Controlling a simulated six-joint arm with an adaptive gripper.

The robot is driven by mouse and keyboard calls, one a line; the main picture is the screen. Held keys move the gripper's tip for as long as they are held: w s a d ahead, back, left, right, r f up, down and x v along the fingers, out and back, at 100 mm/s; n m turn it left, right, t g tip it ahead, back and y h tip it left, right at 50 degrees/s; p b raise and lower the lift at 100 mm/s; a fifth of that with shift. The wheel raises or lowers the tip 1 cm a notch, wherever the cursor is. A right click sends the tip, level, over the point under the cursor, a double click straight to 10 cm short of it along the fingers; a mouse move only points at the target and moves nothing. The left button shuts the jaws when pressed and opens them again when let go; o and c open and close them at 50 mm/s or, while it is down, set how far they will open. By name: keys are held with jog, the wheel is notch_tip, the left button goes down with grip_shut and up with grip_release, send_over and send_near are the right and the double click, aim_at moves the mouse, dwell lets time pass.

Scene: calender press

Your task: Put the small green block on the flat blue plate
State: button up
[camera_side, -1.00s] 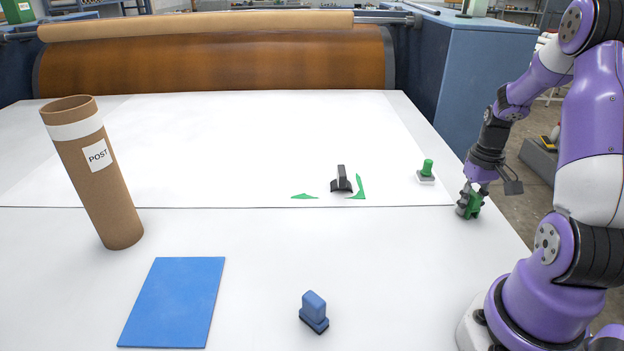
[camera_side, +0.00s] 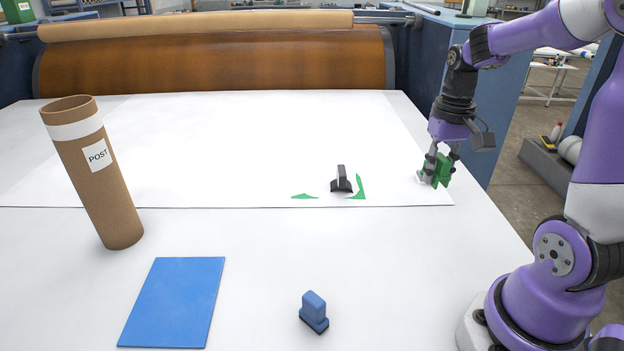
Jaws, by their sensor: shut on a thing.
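The small green block (camera_side: 441,171) is between the fingers of my gripper (camera_side: 437,168) at the right side of the white table. My gripper is shut on it. The block appears raised a little, but its exact height cannot be told. The flat blue plate (camera_side: 173,303) lies at the front left of the table, bare and far from my gripper.
A leaning cardboard tube (camera_side: 97,180) marked POST stands at left. A blue stamp-like piece (camera_side: 314,311) sits at front centre. A dark grey piece (camera_side: 341,181) stands among flat green scraps (camera_side: 359,188). A white-based green piece (camera_side: 421,178) is mostly hidden behind my gripper.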

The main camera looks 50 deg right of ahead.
jog(key=w+a+r+n, duration=0.1)
jog(key=w+a+n, duration=0.5)
jog(key=a, duration=0.7)
jog(key=w+a+r+n, duration=0.1)
jog(key=w+a+n, duration=0.2)
jog(key=w+a, duration=0.65)
jog(key=s+a+f+n, duration=0.1)
jog(key=s+a+n, duration=0.4)
jog(key=a, duration=0.8)
jog(key=s+a+n, duration=0.2)
jog(key=s+a, duration=0.5)
jog(key=a, duration=0.7)
send_over(184, 331)
notch_tip(184, 331, down, 7)
jog(key=shift+r, duration=0.1)
jog(key=shift+f, duration=2.1)
jog(key=shift+f, duration=0.1)
jog(key=o, duration=0.9)
jog(key=shift+c, duration=0.2)
